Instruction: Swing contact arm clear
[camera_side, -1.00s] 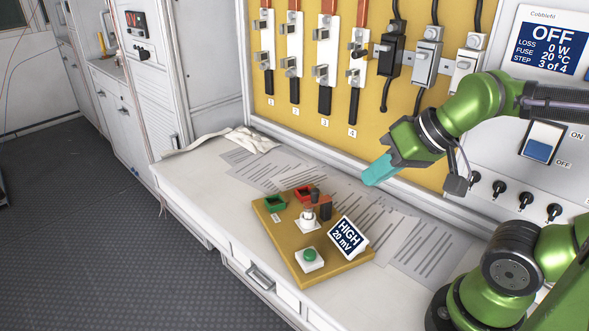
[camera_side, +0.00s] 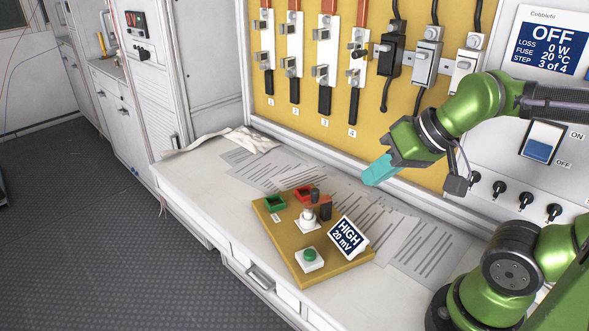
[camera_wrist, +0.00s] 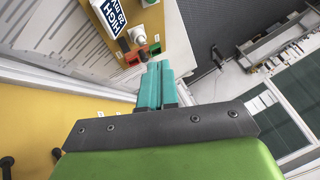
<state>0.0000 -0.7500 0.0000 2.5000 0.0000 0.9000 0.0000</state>
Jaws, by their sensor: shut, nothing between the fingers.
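The tester is a tan wooden board (camera_side: 284,230) on the bench, with a dark upright contact arm (camera_side: 324,206) standing at its back right. A small fuse (camera_side: 307,217) stands upright on a white base beside the arm; I cannot tell whether the arm touches it. The board's display (camera_side: 347,236) reads HIGH 20 mV. A green button (camera_side: 309,255) sits at the front. My gripper (camera_side: 368,182), with teal fingers, is shut and empty, in the air behind and right of the board. In the wrist view its fingers (camera_wrist: 157,66) lie together, near the board (camera_wrist: 178,40).
Green (camera_side: 275,203) and red (camera_side: 303,193) trays sit on the board. Papers (camera_side: 425,252) cover the bench around it. A yellow panel (camera_side: 300,120) with numbered fuse holders rises behind. The right-hand panel display (camera_side: 546,45) reads OFF, 0 W, step 3 of 4.

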